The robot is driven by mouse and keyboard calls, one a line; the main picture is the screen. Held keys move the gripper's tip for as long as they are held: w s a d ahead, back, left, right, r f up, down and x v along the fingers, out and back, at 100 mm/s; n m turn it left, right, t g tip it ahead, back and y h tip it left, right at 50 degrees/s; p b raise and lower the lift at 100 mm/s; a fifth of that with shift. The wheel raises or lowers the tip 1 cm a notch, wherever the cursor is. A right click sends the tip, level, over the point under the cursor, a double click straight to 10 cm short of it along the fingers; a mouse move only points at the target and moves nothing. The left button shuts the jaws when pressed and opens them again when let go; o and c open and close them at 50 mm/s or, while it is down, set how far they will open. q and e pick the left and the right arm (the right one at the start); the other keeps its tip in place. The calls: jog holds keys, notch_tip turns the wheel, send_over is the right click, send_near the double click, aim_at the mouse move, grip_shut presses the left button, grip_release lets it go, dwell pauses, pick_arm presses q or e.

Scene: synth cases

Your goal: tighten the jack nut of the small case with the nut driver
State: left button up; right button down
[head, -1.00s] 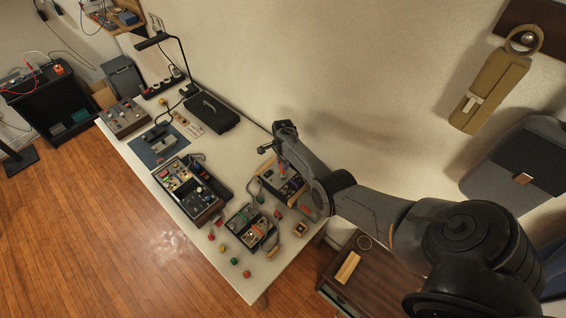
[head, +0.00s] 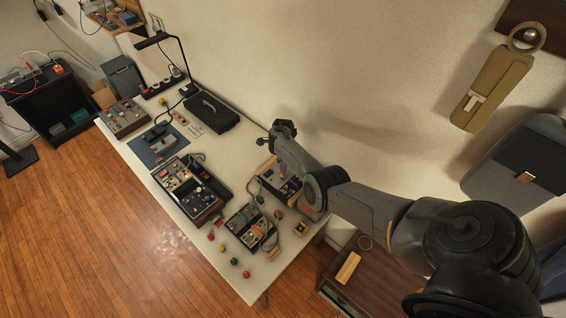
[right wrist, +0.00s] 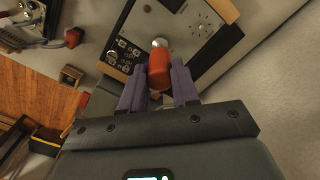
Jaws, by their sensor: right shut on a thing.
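My right gripper (right wrist: 158,85) is shut on the red-orange handle of the nut driver (right wrist: 159,68). In the head view the gripper (head: 283,170) is over a case with wooden ends (head: 268,186), which seems to be the small case. In the right wrist view this case (right wrist: 190,38) has a light panel with a dial and dark jacks (right wrist: 122,50). A round silver part shows just beyond the handle; I cannot tell whether it is the driver's end or a part of the panel. The jack nut is hidden or too small to make out. My left gripper is not in view.
An open case (head: 250,232) and a larger two-part case (head: 190,190) stand nearby on the white table. Several coloured knobs (head: 234,261) lie near the front edge. A small wooden block (head: 300,228) is at the right. The wall is close behind.

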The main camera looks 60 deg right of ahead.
jog(key=c, duration=0.8)
grip_release()
